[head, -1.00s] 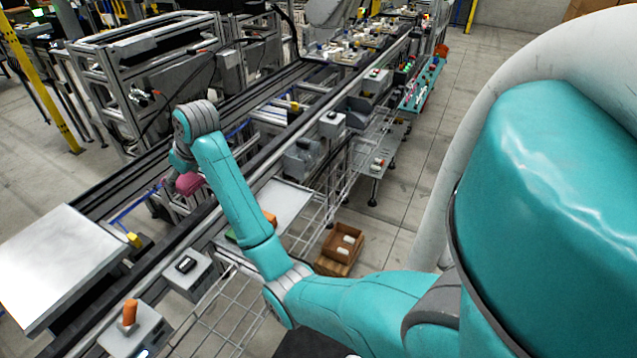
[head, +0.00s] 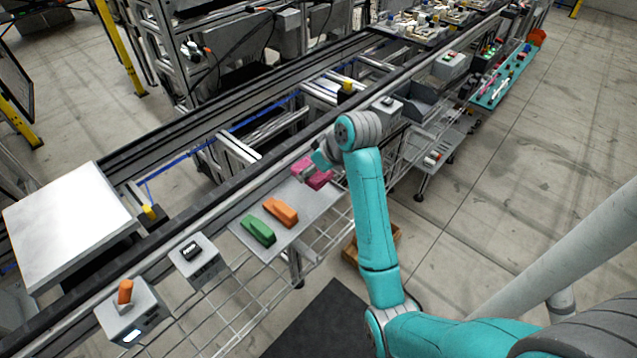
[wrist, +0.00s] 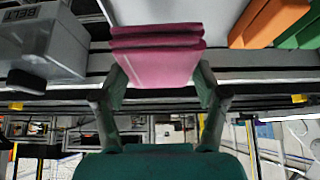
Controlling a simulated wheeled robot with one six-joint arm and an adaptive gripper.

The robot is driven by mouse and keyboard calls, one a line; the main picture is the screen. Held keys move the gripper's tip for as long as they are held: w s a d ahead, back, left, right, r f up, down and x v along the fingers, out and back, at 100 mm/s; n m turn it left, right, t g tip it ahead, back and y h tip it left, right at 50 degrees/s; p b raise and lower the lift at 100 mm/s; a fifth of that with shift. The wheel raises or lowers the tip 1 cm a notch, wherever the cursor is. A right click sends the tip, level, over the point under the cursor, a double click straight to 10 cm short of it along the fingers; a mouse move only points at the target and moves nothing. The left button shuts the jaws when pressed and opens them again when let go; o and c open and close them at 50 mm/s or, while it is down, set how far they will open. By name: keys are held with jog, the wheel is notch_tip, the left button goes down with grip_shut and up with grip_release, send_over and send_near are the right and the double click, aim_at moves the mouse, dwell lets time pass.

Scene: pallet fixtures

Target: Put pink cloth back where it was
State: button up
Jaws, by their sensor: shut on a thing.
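The folded pink cloth (head: 319,178) is at the far right end of a light grey shelf plate (head: 303,228) beside the conveyor. My gripper (head: 308,172) is at the cloth, with the arm reaching in from the right. In the wrist view the fingers (wrist: 160,88) close on both sides of the cloth (wrist: 158,58), which shows as stacked folds. The cloth is over or on the plate's edge; I cannot tell whether it touches the plate.
An orange folded cloth (head: 281,211) and a green one (head: 258,230) lie on the same plate, left of the pink cloth. A grey box marked BELT (wrist: 45,40) is close by in the wrist view. The conveyor rail (head: 215,190) runs behind the plate.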

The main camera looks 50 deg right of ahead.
aim_at(313, 192)
jog(key=shift+f, duration=2.95)
jog(key=shift+f, duration=0.15)
jog(key=o, duration=1.1)
